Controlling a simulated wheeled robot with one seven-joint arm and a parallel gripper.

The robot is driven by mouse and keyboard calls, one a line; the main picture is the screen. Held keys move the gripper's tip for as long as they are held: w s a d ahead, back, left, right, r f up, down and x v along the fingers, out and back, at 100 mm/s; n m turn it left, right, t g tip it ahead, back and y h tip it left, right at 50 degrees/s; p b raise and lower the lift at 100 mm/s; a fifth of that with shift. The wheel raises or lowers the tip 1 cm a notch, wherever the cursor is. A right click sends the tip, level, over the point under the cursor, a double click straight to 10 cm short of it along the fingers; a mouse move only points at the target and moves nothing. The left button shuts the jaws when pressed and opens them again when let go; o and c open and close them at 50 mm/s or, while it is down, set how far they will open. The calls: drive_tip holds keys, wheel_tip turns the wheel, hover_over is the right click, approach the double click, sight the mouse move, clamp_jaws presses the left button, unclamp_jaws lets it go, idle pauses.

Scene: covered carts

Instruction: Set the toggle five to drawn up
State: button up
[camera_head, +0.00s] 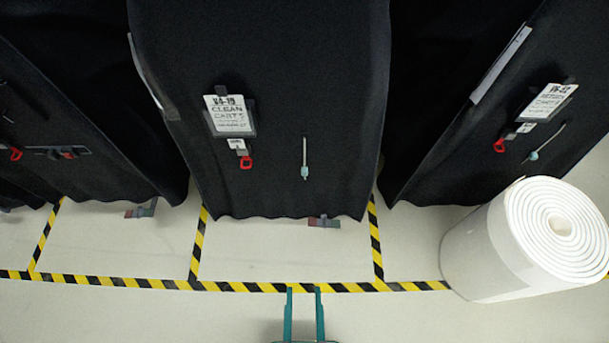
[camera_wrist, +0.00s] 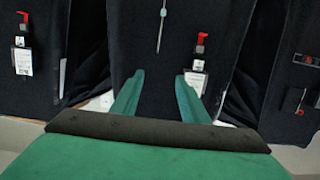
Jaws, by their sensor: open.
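A teal toggle (camera_head: 304,172) sits at the lower end of a short pale cord (camera_head: 304,150) on the middle black cart cover (camera_head: 270,60). It also shows in the wrist view (camera_wrist: 163,12), where the scene looks upside down. A similar teal toggle (camera_head: 533,156) hangs on the right cart cover (camera_head: 500,110). I cannot read which toggle is numbered five. My gripper (camera_head: 304,291) is open and empty, low in front of the middle cover and apart from it. In the wrist view its green fingers (camera_wrist: 159,76) are spread, with only black cover between them.
A label holder (camera_head: 230,115) with a red clip (camera_head: 246,162) hangs left of the middle toggle. Yellow-black tape (camera_head: 240,286) marks floor bays.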

drive_tip(key=w+f, duration=0.8)
drive_tip(key=f, duration=0.2)
drive_tip(key=g, duration=0.2)
approach(304, 174)
drive_tip(key=x, duration=0.8)
drive_tip(key=shift+d+r, duration=0.1)
drive_tip(key=shift+d, duration=0.25)
drive_tip(key=shift+w, duration=0.35)
drive_tip(key=shift+w+a+f, duration=0.2)
drive_tip(key=shift+a+f, duration=0.1)
drive_tip(key=shift+a, duration=0.2)
drive_tip(key=shift+d, duration=0.1)
drive_tip(key=shift+d, duration=0.15)
clamp_jaws()
